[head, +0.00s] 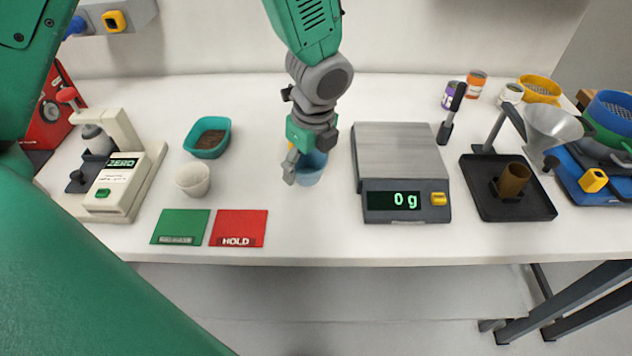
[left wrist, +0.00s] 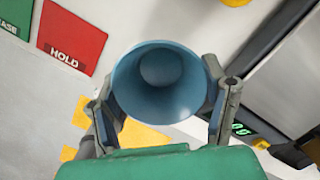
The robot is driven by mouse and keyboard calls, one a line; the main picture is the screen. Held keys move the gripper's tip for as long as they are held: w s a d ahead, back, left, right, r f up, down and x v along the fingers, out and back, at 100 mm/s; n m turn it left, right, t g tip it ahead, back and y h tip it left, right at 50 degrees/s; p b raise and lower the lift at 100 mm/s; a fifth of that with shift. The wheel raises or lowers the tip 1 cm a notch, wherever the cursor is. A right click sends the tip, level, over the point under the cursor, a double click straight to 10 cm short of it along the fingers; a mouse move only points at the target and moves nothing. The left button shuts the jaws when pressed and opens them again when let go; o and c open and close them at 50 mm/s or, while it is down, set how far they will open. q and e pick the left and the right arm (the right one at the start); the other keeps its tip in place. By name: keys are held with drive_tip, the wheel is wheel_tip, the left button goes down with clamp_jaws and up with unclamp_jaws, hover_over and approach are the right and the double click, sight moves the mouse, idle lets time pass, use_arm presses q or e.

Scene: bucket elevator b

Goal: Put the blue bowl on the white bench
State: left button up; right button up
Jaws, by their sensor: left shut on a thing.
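The blue bowl (head: 311,170) is over the middle of the white bench (head: 330,230), left of the scale. It is partly hidden by my left gripper (head: 306,160), which comes down on it from above. In the left wrist view the bowl (left wrist: 160,82) shows as a deep, empty, round cup, its opening towards the camera. My left gripper (left wrist: 165,105) is shut on it, with a finger on each side. I cannot tell whether its base touches the bench. My right gripper is not in view.
A scale (head: 405,165) reading 0 g stands to the right. Green (head: 180,226) and red (head: 238,227) pads lie front left. A white cup (head: 193,179), teal tray (head: 208,137) and ZERO device (head: 118,180) stand left. A funnel stand (head: 508,195) is further right.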

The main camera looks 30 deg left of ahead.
sight(310, 154)
use_arm(q)
drive_tip(key=f, duration=0.2)
drive_tip(key=a+f, duration=0.1)
drive_tip(key=f, duration=0.1)
drive_tip(key=shift+w+a+f, duration=0.15)
drive_tip(key=shift+a+f, duration=0.05)
drive_tip(key=shift+f, duration=0.2)
wheel_tip(310, 154, down, 2)
drive_tip(key=shift+f, duration=0.15)
drive_tip(key=shift+d+f, duration=0.2)
drive_tip(key=shift+f, duration=0.1)
drive_tip(key=shift+d, duration=0.35)
drive_tip(key=shift+f, duration=0.1)
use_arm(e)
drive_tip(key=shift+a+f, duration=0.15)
use_arm(q)
drive_tip(key=o, duration=1.2)
drive_tip(key=shift+a, duration=0.4)
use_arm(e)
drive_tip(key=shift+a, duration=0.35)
